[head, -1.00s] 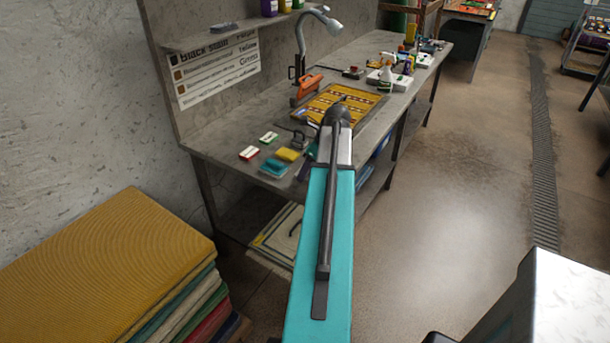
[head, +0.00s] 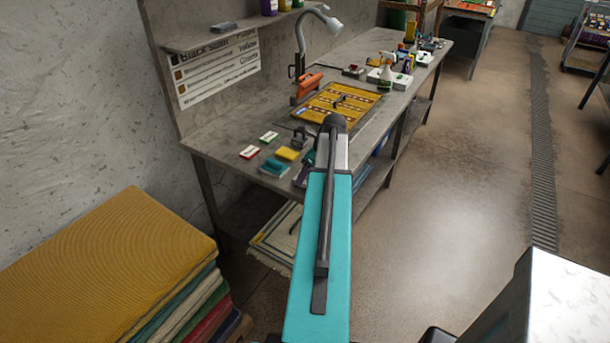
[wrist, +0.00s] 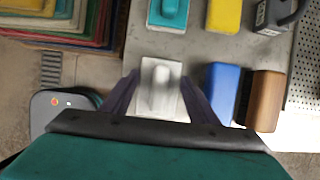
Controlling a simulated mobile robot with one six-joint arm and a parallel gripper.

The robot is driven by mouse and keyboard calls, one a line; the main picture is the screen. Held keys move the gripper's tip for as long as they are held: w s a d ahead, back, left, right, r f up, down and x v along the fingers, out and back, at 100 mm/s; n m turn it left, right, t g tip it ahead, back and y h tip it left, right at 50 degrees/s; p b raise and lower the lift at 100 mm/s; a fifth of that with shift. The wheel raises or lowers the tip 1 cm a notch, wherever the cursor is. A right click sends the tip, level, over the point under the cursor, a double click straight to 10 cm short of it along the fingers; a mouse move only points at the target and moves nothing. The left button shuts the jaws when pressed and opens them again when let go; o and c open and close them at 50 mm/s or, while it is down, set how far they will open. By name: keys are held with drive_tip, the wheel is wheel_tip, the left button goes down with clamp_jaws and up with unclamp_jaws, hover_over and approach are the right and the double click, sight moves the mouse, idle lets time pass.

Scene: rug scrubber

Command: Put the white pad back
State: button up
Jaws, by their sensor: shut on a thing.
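The white pad (wrist: 160,88) is between the two purple fingers of my gripper (wrist: 160,76) in the wrist view, with a raised grip along its middle. My gripper is shut on it. The pad is over the grey bench (wrist: 200,45), near its edge, to the left of a blue pad (wrist: 222,92) and a brown pad (wrist: 265,100). I cannot tell whether it touches the bench top. A teal pad (wrist: 168,12) and a yellow pad (wrist: 224,14) lie beyond it. In the head view my arm hides the white pad.
In the head view the teal pad (head: 274,167) and yellow pad (head: 288,154) lie at the bench's near end. A patterned yellow rug (head: 335,100) lies farther along, by a lamp (head: 318,18). Stacked rugs (head: 110,260) stand at the lower left.

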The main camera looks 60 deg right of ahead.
drive_tip(key=shift+f, duration=0.3)
drive_tip(key=o, duration=1)
drive_tip(key=shift+f, duration=0.1)
drive_tip(key=shift+b+v, duration=1.25)
drive_tip(key=shift+v, duration=4.9)
